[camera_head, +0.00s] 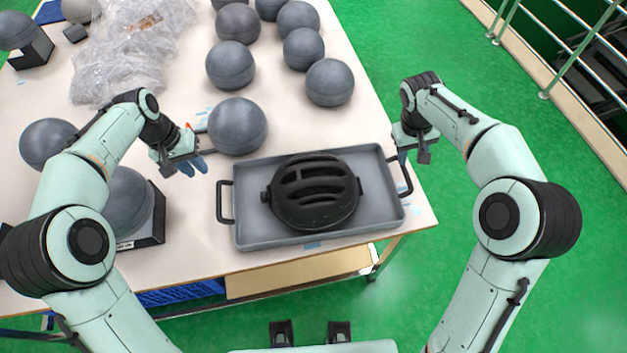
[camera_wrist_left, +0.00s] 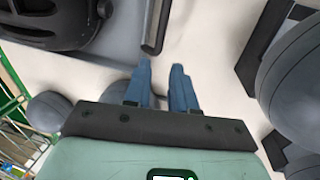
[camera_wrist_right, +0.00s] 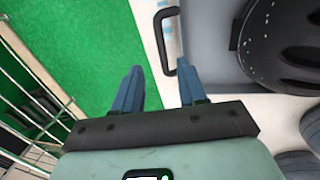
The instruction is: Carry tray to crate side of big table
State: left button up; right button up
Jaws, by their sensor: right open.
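The grey tray (camera_head: 252,234) rests on the table with a black handle at each end. A black slotted, helmet-like object (camera_head: 313,192) lies in its middle. My left gripper (camera_head: 187,166) is beside the tray's left handle (camera_head: 221,202), apart from it; in the left wrist view its blue fingers (camera_wrist_left: 162,72) are apart with nothing between them, and the handle (camera_wrist_left: 157,28) lies ahead of the tips. My right gripper (camera_head: 414,152) is by the right handle (camera_head: 404,176); in the right wrist view its open fingers (camera_wrist_right: 158,70) have the handle (camera_wrist_right: 161,45) ahead; contact cannot be told.
Several grey balls (camera_head: 236,126) stand on the big table (camera_head: 180,80), some on dark stands. Clear plastic wrap (camera_head: 125,50) lies at the back left. A blue crate-like thing (camera_head: 180,294) shows under the table. Green floor (camera_head: 440,40) is free to the right, before a railing (camera_head: 575,55).

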aim_at(218, 190)
pick_arm(q)
jog(key=shift+s, duration=0.25)
pick_arm(e)
jog(key=shift+s, duration=0.25)
pick_arm(q)
jog(key=d+f, duration=0.1)
jog(key=f, duration=0.7)
jog(key=d+f, duration=0.1)
jog(key=f, duration=0.4)
jog(key=shift+w+d+f, duration=0.1)
jog(key=shift+w+d, duration=0.1)
jog(key=shift+d, duration=0.1)
pick_arm(e)
jog(key=d+f, duration=0.1)
jog(key=f, duration=0.7)
jog(key=d+f, duration=0.1)
jog(key=f, duration=0.4)
jog(key=shift+w+d+f, duration=0.1)
jog(key=shift+w+d, duration=0.1)
jog(key=shift+d, duration=0.1)
pick_arm(q)
grip_shut()
pick_arm(e)
jog(key=c, duration=0.7)
grip_shut()
